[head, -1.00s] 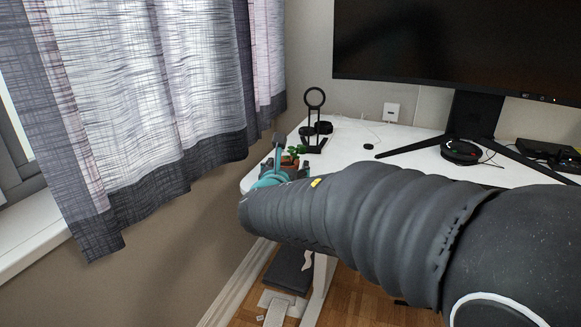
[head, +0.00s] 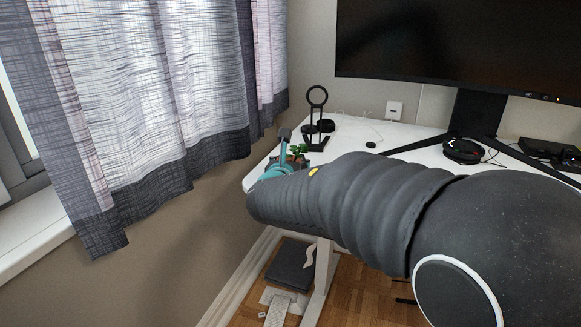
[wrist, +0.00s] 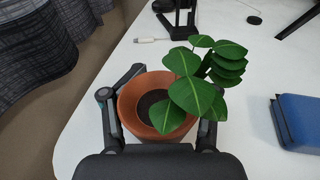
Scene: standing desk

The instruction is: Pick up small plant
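The small plant, with green leaves in a terracotta pot, stands on the white desk near its left end. In the wrist view its pot (wrist: 134,106) is between the fingers of my gripper (wrist: 172,84), and its leaves (wrist: 198,94) hang over the right finger. My gripper is spread wide around the pot; firm contact on both sides does not show. In the head view the plant (head: 299,150) is partly hidden behind my gripper (head: 284,150) and my arm.
A black stand (head: 317,120) is just behind the plant. A blue box-like object (wrist: 298,122) lies right of the pot. The monitor (head: 450,45) and a round black device (head: 463,150) are farther right. A curtain (head: 150,110) hangs left of the desk (head: 352,137).

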